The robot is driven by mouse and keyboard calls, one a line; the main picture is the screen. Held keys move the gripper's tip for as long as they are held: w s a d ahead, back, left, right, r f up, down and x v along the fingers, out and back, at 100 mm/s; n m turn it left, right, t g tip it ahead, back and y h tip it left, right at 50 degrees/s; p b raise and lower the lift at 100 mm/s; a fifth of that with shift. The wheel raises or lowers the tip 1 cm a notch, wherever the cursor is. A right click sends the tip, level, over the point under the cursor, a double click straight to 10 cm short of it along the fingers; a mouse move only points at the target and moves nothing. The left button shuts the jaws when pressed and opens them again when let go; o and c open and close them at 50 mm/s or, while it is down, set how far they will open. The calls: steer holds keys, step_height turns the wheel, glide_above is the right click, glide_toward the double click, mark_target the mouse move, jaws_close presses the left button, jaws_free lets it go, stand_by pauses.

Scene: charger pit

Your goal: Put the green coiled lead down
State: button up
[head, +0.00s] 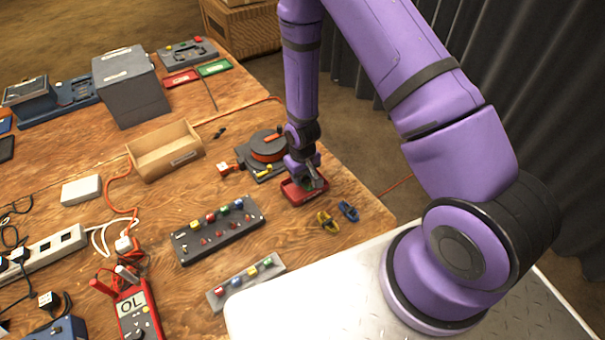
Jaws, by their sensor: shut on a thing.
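My gripper (311,181) points down over a small red tray (292,195) near the right edge of the wooden table. It is shut on the green coiled lead, of which only a little green shows beside the fingers; the wrist and fingers hide most of it. I cannot tell whether the lead touches the tray floor. A yellow coiled lead (328,222) and a blue coiled lead (348,211) lie on the table just in front of the tray, to its right.
A cable reel (268,146) stands behind the tray. A dark block with coloured sockets (217,231) and a grey strip with coloured sockets (245,281) lie to the left and front. An open wooden box (165,151) stands farther left. Bare wood lies around the loose leads.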

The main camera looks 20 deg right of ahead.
steer(key=shift+f, duration=0.15)
steer(key=o, duration=0.9)
steer(key=shift+o, duration=0.2)
steer(key=s+d+r+m+t, duration=0.1)
steer(key=s+d+r, duration=0.1)
steer(key=r, duration=1.7)
steer(key=s+d+r+t, duration=0.2)
steer(key=s+r, duration=0.1)
steer(key=r, duration=1.6)
steer(key=s+d+r+m+t, duration=0.1)
steer(key=s+d+r+t, duration=0.1)
steer(key=s+r, duration=1.2)
steer(key=s+d, duration=0.1)
steer(key=s, duration=0.3)
